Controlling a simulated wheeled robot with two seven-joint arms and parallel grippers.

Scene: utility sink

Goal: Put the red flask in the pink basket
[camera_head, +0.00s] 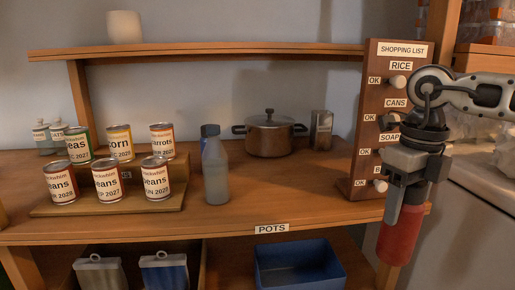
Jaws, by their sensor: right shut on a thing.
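The red flask (400,240) hangs upright below my right gripper (403,205) at the right of the head view. The gripper is shut on the flask's upper part, and its fingers hide the top. The flask is in front of the shelf's right end, near the shopping list board. I see no pink basket in this view. My left gripper is not in view.
Cans stand on a stepped riser (110,206) at the left. A grey bottle (215,172) and a brown pot (269,136) stand mid-shelf. The shopping list board (368,125) is beside my right arm. A blue bin (298,266) sits below.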

